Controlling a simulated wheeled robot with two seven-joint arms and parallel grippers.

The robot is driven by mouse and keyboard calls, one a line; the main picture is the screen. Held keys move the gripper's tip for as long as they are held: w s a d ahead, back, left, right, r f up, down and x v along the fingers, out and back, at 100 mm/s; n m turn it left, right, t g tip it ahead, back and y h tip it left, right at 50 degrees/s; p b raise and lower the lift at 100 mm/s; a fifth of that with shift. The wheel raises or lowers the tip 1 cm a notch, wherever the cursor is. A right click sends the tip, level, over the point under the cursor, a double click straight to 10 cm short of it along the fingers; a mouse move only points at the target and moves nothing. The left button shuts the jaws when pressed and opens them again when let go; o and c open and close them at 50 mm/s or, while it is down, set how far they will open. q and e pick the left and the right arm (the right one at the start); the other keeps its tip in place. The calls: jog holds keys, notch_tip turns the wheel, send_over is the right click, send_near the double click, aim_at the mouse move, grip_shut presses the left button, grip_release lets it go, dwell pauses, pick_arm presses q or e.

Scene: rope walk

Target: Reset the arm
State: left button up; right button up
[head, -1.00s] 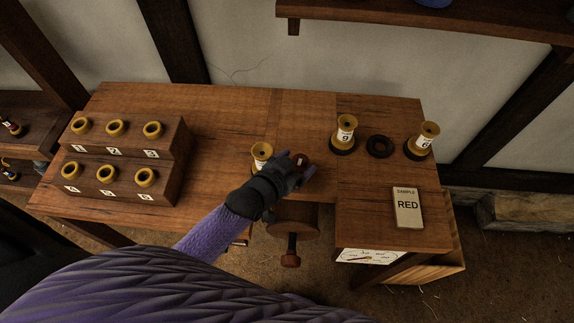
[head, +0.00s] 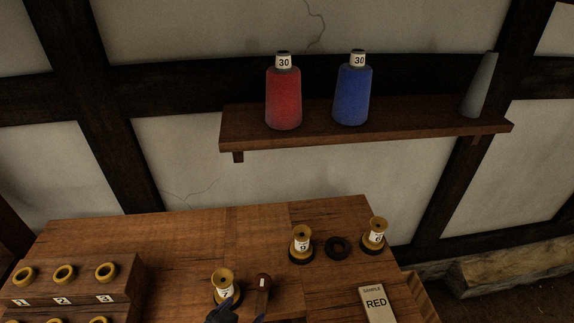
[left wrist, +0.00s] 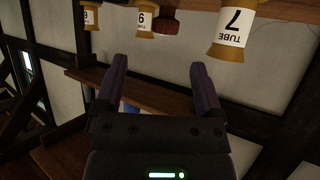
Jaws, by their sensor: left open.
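My left gripper (head: 226,310) is at the bottom edge of the head view, in front of the yellow tube labelled 7 (head: 222,284), and only partly in view. In the left wrist view its two fingers (left wrist: 161,82) stand apart with nothing between them. The tube marked 7 (left wrist: 234,28) hangs inverted in that picture, up and right of the fingers, apart from them. My right gripper is not in view.
The wooden bench (head: 180,235) holds a numbered rack (head: 125,275) at left, a small dark red knob (head: 263,283), two more yellow tubes (head: 301,243), a dark ring (head: 337,247) and a RED sample card (head: 377,304). A wall shelf (head: 400,128) carries red (head: 284,98) and blue (head: 351,95) cones.

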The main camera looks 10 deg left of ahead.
pick_arm(q)
jog(key=s+a+r+n+g+y, duration=0.1)
jog(key=s+r+g+y, duration=0.25)
jog(key=s+g, duration=0.65)
jog(key=s+a+f+b, duration=0.1)
jog(key=s+f+b, duration=0.2)
jog(key=f, duration=0.9)
jog(key=s+f+b, duration=0.2)
jog(key=f, duration=0.9)
jog(key=s+a+f+g+b, duration=0.1)
jog(key=s+f+b, duration=0.3)
jog(key=s+f, duration=0.9)
jog(key=shift+s+a+f, duration=0.25)
jog(key=shift+a+f, duration=0.25)
jog(key=shift+a, duration=0.35)
